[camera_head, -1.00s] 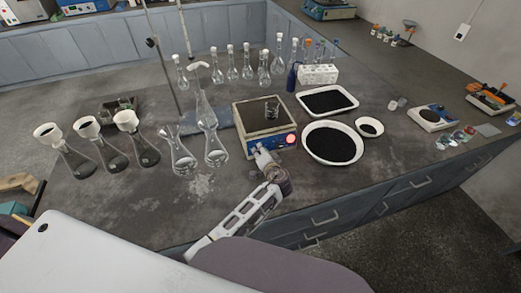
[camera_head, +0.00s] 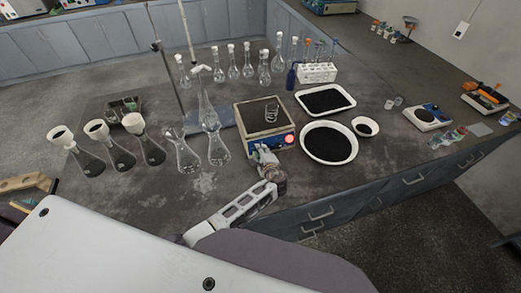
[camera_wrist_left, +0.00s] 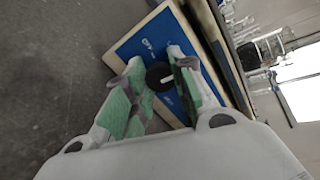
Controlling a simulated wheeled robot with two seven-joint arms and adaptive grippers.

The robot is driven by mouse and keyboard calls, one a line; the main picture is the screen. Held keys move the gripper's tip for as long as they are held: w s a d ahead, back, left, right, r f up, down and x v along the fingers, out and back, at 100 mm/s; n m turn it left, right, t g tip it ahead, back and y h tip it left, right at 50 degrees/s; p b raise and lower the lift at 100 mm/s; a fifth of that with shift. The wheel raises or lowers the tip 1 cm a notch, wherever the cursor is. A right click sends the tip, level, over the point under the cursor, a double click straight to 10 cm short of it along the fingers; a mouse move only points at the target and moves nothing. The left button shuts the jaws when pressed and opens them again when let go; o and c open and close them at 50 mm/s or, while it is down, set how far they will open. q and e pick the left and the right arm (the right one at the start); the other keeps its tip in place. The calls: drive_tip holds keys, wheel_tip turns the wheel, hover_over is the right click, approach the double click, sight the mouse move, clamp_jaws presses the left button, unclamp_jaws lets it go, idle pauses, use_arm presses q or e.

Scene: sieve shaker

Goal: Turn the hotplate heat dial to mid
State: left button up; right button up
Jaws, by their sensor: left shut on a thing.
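The hotplate (camera_head: 240,117) is a square tan-sided unit with a grey top and a blue front panel, and a round red light glows at the panel's right. Its heat dial (camera_wrist_left: 159,77) is a black knob with a pale mark, on the blue panel (camera_wrist_left: 143,45) in the left wrist view. My left gripper (camera_head: 261,149) is at the front panel. In the left wrist view its green-padded fingers (camera_wrist_left: 156,66) are on either side of the dial and shut on it. The dial is hidden by the gripper in the head view. My right gripper is not in view.
A small glass vessel (camera_head: 271,113) stands on the hotplate. Flasks (camera_head: 187,158) stand close on the left. A round white dish of black grains (camera_head: 354,156) and a white tray (camera_head: 352,96) are close on the right. The bench front edge is near my arm.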

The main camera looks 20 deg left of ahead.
use_arm(q)
drive_tip(key=shift+m, duration=1.3)
drive_tip(key=shift+d, duration=0.1)
drive_tip(key=o, duration=1.1)
drive_tip(key=shift+c, duration=0.2)
drive_tip(key=shift+s, duration=0.1)
drive_tip(key=v, duration=1.1)
drive_tip(key=shift+s+d+r, duration=0.2)
drive_tip(key=shift+s+r, duration=0.05)
drive_tip(key=shift+s, duration=0.05)
drive_tip(key=shift+f, duration=0.1)
